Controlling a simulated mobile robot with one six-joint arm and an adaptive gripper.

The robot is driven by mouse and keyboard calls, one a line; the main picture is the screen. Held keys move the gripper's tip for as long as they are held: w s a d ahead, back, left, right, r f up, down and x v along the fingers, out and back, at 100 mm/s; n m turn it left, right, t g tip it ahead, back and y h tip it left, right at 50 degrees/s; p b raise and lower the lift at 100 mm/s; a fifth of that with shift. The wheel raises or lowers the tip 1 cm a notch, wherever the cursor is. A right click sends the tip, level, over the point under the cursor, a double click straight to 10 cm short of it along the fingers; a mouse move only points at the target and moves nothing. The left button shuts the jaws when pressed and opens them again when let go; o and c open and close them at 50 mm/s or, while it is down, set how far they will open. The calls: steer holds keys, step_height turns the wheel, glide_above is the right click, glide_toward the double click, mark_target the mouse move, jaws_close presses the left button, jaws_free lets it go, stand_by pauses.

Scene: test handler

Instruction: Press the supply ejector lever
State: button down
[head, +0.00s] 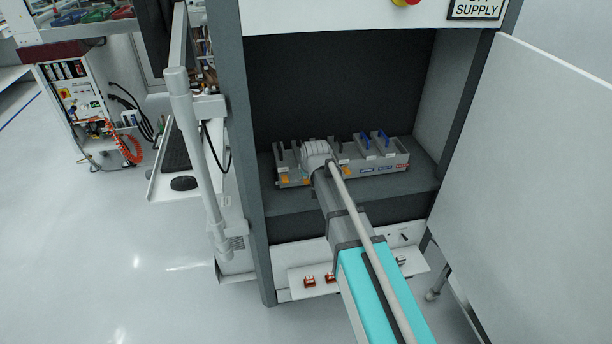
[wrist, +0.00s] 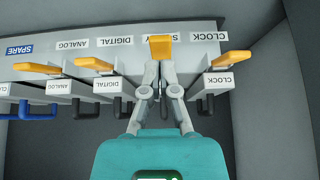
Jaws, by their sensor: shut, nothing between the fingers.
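The supply ejector lever (wrist: 160,46) is an orange lever straight ahead of my gripper in the wrist view. The label behind it is partly covered, with only its first and last letters showing. My gripper (wrist: 160,68) is shut and empty, its fingertips just at the near edge of this lever. I cannot tell whether they touch it. The fingers hide the front of its module. In the head view the row of modules (head: 385,168) sits on the cabinet shelf, and my wrist hides the gripper and the lever.
Other orange levers stand beside it: clock (wrist: 228,59) on the right, digital (wrist: 94,64) and analog (wrist: 38,68) on the left. Blue spare handles (head: 382,138) rise at the right in the head view. The cabinet's side wall (head: 455,100) and open door (head: 540,170) bound the right side.

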steer(key=shift+r, duration=0.15)
stand_by(0.3)
steer(key=w+p+v, duration=0.1)
steer(key=p+v, duration=1.1)
steer(key=v, duration=0.1)
steer(key=shift+r, duration=0.45)
steer(key=shift+s, duration=0.15)
stand_by(0.5)
steer(key=s+d+f+m+g, duration=0.1)
steer(key=s+d+g, duration=0.2)
steer(key=s+d, duration=0.5)
steer(key=s+d+f+m+g+h, duration=0.1)
steer(key=s+d+g, duration=0.2)
steer(key=s+d, duration=0.6)
steer(key=s, duration=0.3)
steer(key=shift+f+m, duration=0.3)
steer(key=shift+f, duration=0.05)
